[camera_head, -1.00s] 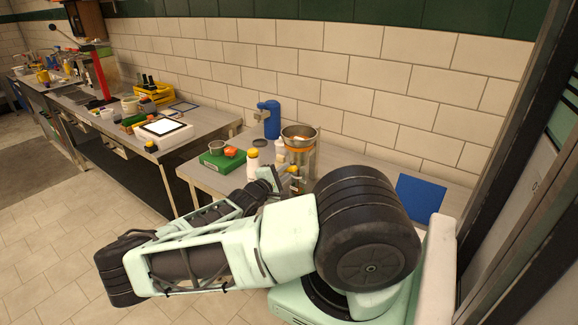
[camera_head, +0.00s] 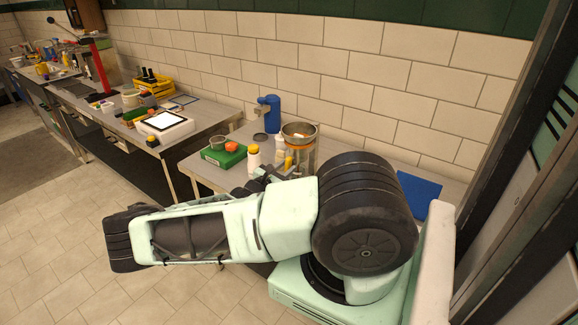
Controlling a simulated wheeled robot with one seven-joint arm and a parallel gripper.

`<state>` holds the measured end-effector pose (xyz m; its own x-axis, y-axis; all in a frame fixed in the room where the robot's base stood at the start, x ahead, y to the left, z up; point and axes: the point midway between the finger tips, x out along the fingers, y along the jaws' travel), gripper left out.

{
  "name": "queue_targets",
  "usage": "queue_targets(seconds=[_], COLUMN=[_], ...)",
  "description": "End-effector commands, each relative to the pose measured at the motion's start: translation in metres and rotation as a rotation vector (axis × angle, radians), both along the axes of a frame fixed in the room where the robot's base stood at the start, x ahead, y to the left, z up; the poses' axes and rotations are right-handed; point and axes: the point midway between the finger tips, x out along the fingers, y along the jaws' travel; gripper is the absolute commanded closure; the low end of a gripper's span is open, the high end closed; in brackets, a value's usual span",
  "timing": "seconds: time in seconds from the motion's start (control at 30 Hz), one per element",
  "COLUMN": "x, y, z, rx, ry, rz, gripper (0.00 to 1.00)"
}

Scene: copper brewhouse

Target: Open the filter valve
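A steel-rimmed cylindrical vessel (camera_head: 300,131) stands on the right-hand table against the tiled wall, with an orange piece at its top. A small yellow part (camera_head: 288,161) shows at its lower front; it may be the filter valve's handle, but it is too small to tell whether the valve is open or shut. My gripper (camera_head: 262,179) is only partly in view, low in front of the vessel, at the table's front edge.
A white bottle with a yellow cap (camera_head: 253,158) stands close to my gripper. A green box (camera_head: 223,156) and a blue dispenser (camera_head: 270,114) are on the same table. A blue sheet (camera_head: 418,192) lies at the right. A cluttered second table (camera_head: 190,145) stands at the left.

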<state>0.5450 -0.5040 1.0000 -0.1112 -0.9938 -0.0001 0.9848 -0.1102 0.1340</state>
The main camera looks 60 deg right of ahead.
Motion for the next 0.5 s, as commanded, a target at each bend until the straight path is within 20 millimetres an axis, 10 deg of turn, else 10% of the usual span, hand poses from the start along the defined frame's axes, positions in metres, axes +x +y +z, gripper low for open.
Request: queue_targets(seconds=[0.5], x=[0.007], y=[0.049], z=[0.0], rx=[0.0], ry=[-0.005], rz=[0.002], gripper=[0.69])
